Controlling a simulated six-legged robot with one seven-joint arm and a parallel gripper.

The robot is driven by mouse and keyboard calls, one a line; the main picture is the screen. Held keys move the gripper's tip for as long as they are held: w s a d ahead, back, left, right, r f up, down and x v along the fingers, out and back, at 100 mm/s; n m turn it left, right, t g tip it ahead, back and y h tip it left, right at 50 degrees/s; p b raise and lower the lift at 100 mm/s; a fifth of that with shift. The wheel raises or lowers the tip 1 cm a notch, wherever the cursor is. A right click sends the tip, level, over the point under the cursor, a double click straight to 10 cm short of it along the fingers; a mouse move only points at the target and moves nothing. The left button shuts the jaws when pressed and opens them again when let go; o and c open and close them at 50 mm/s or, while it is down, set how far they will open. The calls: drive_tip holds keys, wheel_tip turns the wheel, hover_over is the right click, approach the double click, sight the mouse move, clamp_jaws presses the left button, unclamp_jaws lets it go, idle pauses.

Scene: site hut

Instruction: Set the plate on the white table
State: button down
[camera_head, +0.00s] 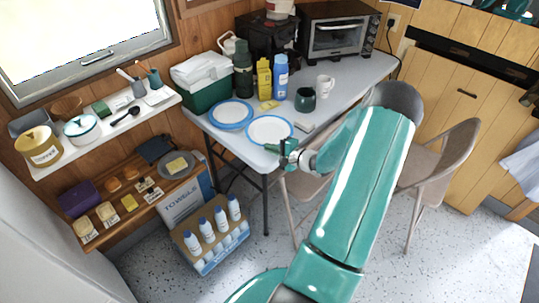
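The white table (350,84) is a folding table with a pale top and dark legs, against the wood wall. Two white plates with blue rims show at its left end: one plate (231,114) lies flat on the top, and a nearer plate (268,129) is beside it, close to the front edge.
Behind the plates stand a green cooler (205,82), bottles, a dark green mug (305,99), a white mug (325,86) and a toaster oven (338,35). Chairs (440,160) stand at the front right. Wall shelves (150,187) and a bottle crate (212,240) are at left.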

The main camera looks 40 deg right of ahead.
sight(270, 159)
drive_tip(key=shift+w+f, duration=0.45)
drive_tip(key=shift+f, duration=0.05)
drive_tip(key=shift+w+d+f, duration=0.1)
drive_tip(key=shift+w+f, duration=0.05)
drive_tip(key=shift+f, duration=1.55)
drive_tip(key=shift+f, duration=0.1)
drive_tip(key=c, duration=2)
unclamp_jaws()
drive_tip(key=shift+o, duration=0.2)
